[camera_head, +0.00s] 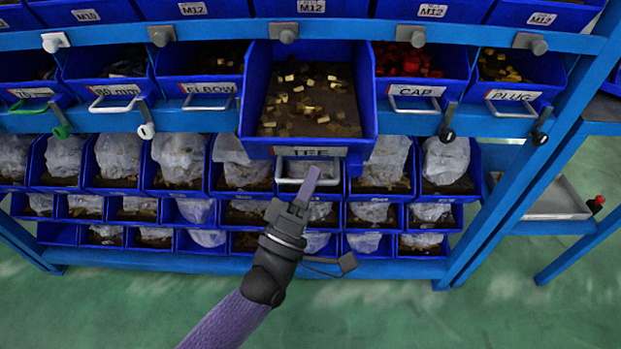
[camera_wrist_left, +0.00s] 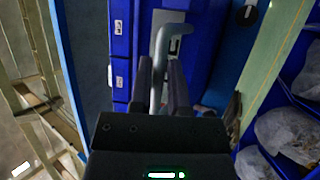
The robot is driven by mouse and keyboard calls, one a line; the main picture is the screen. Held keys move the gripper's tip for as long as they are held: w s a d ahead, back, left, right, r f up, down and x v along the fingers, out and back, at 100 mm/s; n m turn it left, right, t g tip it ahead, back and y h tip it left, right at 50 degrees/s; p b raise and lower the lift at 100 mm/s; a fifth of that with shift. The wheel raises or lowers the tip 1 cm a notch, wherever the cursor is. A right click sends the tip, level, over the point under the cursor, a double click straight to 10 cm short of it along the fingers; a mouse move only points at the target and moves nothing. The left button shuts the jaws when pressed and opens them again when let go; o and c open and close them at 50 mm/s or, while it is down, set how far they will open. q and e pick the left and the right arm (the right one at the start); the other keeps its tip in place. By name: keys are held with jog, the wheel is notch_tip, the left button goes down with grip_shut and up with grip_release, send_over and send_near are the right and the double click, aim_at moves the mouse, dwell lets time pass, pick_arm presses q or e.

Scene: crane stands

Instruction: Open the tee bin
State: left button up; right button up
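The tee bin (camera_head: 366,92) is a blue drawer labelled TEE in the middle row. It stands pulled out well past its neighbours, with small brass-coloured fittings inside. Its grey handle (camera_head: 290,181) hangs at the front below the label. My left gripper (camera_head: 312,180) is at this handle, coming from below. In the left wrist view the handle (camera_wrist_left: 160,60) runs between the two dark fingers of my left gripper (camera_wrist_left: 162,90), which are close on either side of it. The fingers look shut on it. My right gripper is in neither view.
Bins labelled ELBOW (camera_head: 207,88) and CAP (camera_head: 412,90) stand on either side, pushed in. Lower rows of blue bins (camera_head: 180,165) hold plastic-wrapped parts. A blue rack post (camera_head: 520,185) stands at the right. Green floor (camera_head: 400,310) in front is clear.

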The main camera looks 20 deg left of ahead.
pick_arm(q)
jog(key=shift+o, duration=0.2)
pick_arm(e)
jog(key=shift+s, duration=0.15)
